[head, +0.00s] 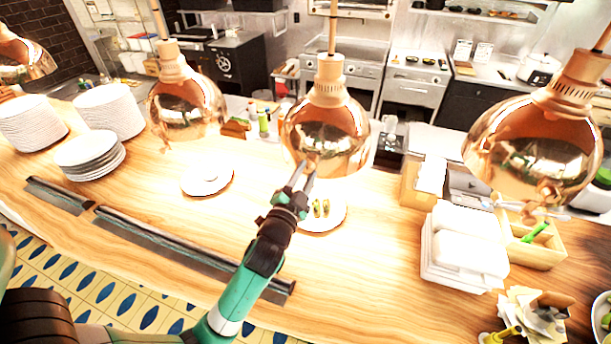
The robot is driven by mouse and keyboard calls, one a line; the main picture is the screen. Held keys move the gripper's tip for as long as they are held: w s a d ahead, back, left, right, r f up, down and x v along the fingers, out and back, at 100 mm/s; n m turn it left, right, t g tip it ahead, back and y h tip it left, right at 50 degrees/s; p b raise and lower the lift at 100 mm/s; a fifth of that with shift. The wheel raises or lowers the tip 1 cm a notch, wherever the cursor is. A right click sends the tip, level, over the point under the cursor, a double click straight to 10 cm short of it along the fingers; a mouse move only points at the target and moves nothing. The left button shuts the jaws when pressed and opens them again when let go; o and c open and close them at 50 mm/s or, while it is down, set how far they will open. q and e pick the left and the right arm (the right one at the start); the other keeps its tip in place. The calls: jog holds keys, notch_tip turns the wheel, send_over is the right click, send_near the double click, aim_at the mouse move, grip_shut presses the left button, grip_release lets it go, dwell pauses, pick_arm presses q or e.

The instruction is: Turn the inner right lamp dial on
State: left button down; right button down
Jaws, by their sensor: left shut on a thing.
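The inner right lamp is the copper dome (325,130) hanging near the middle of the head view, third from the left. My left gripper (306,172) reaches up to the lower front of this dome. Its fingers are shut on the lamp's dial, which they mostly hide, so I cannot read its setting. A white plate (334,221) with small green pieces of food (322,208) lies under this lamp, partly behind the gripper. My right gripper is not in view.
Other copper lamps hang at the inner left (187,105), far left (25,62) and right (535,145). Plate stacks (110,112) stand at the left. White containers (465,245) and a wooden box (540,250) stand at the right. The counter's front middle (360,290) is clear.

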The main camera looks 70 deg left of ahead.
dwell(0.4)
pick_arm(q)
jog(key=c, duration=0.6)
grip_release()
jog(key=b+v, duration=0.1)
jog(key=v, duration=1)
jog(key=shift+s+d+b, duration=0.2)
jog(key=shift+b, duration=0.2)
